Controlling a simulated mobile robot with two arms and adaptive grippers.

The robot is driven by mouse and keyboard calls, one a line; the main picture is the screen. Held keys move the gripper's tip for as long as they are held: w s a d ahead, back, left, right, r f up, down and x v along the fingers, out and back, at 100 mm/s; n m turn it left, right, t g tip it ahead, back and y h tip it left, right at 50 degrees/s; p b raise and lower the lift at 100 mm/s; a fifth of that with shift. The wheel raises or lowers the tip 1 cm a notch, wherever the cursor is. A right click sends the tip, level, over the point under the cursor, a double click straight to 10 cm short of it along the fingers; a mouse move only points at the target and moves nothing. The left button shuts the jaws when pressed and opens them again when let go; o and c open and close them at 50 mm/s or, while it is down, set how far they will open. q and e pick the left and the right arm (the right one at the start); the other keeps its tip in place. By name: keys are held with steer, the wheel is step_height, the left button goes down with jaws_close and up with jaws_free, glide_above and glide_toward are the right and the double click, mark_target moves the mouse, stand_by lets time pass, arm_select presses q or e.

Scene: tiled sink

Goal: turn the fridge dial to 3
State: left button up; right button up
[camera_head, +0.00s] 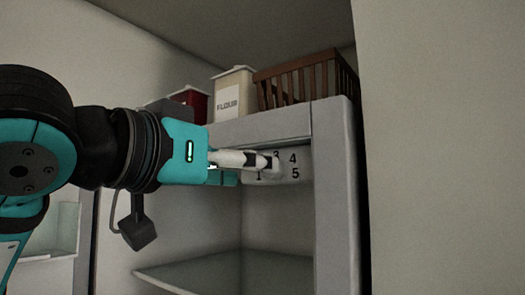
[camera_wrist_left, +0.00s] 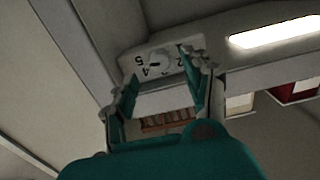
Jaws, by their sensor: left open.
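The fridge dial panel (camera_head: 297,165) is a light housing under the fridge's top edge, with the numbers 1, 3, 4 and 5 readable in the head view. My left gripper (camera_head: 268,163) reaches in from the left, its fingertips at the dial and covering part of it. In the left wrist view, the panel appears tilted and its round knob (camera_wrist_left: 158,63) lies ahead of and between the two spread fingers of my left gripper (camera_wrist_left: 163,74). The gripper is open; whether a finger touches the knob I cannot tell. The dial's setting is unclear.
The fridge (camera_head: 337,200) is open, with a glass shelf (camera_head: 205,272) inside below the gripper. On top stand a flour canister (camera_head: 234,95), a red container (camera_head: 188,98) and a brown slatted basket (camera_head: 305,82). A plain wall (camera_head: 440,150) is at the right.

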mark_target(279, 176)
arm_select(q)
steer(key=p+x, duration=0.1)
steer(key=x, duration=0.3)
steer(key=shift+w+d, duration=0.1)
steer(key=shift+w, duration=0.1)
steer(key=shift+c, duration=0.2)
jaws_close()
steer(key=shift+f, duration=0.1)
